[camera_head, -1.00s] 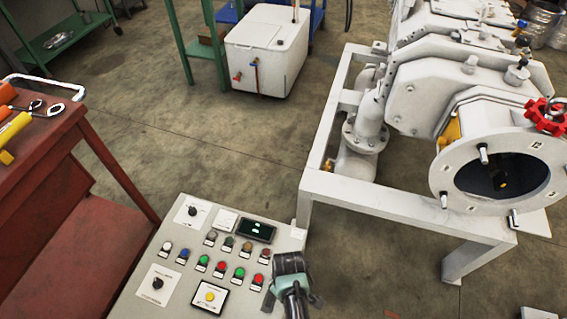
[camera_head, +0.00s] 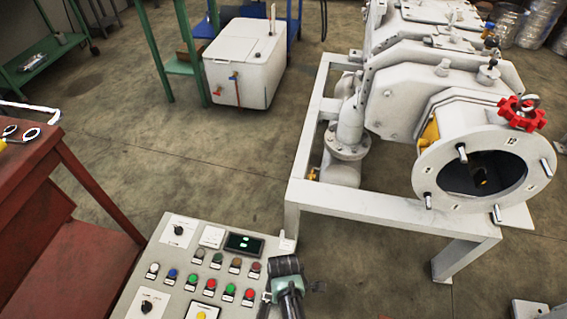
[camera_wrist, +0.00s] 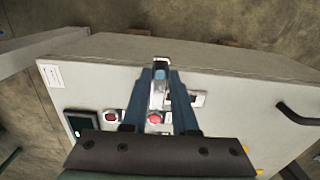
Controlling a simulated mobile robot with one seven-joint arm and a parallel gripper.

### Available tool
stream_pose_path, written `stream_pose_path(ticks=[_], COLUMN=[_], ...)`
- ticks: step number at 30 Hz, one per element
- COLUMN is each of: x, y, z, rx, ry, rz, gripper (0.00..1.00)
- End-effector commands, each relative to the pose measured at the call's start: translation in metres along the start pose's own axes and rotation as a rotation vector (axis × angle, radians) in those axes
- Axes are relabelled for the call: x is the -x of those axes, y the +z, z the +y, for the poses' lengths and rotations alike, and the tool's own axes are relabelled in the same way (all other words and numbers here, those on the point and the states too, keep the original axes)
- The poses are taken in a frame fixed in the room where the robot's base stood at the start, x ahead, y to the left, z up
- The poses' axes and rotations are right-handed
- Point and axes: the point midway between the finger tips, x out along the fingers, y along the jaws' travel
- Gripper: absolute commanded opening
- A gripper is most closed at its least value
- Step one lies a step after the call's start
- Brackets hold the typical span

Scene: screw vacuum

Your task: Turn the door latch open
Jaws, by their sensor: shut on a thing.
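The door latch (camera_wrist: 160,74) is a small metallic piece with a bluish tip on the side of the grey control cabinet (camera_wrist: 245,66), near its top edge in the wrist view. My gripper (camera_wrist: 160,82) has its two blue-grey fingers on either side of the latch and is shut on it. In the head view my gripper (camera_head: 284,290) is at the right edge of the cabinet's button panel (camera_head: 185,262). The fingertips and latch are hard to make out there. A dark handle (camera_wrist: 297,114) is on the cabinet at the right of the wrist view.
The white vacuum machine (camera_head: 400,110) on its frame stands behind and right of the panel. A red workbench (camera_head: 90,205) is at the left. A white box (camera_head: 245,65) stands at the back. Floor between them is clear.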

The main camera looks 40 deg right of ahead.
Motion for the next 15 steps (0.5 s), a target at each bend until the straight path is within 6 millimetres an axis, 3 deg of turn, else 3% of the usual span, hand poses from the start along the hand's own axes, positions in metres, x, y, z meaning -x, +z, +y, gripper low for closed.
stream_pose_path(ticks=[8, 9, 13, 15], x=[0.0005, 0.0005, 0.0004, 0.0003], y=[-0.0009, -0.0009, -0.0008, -0.0007], z=[0.0010, 0.0010, 0.0009, 0.0007], rx=[0.006, 0.006, 0.005, 0.004], ry=[0.003, 0.003, 0.003, 0.003], rz=[0.001, 0.001, 0.001, 0.001], gripper=[0.00, 0.31, 0.54, 0.57])
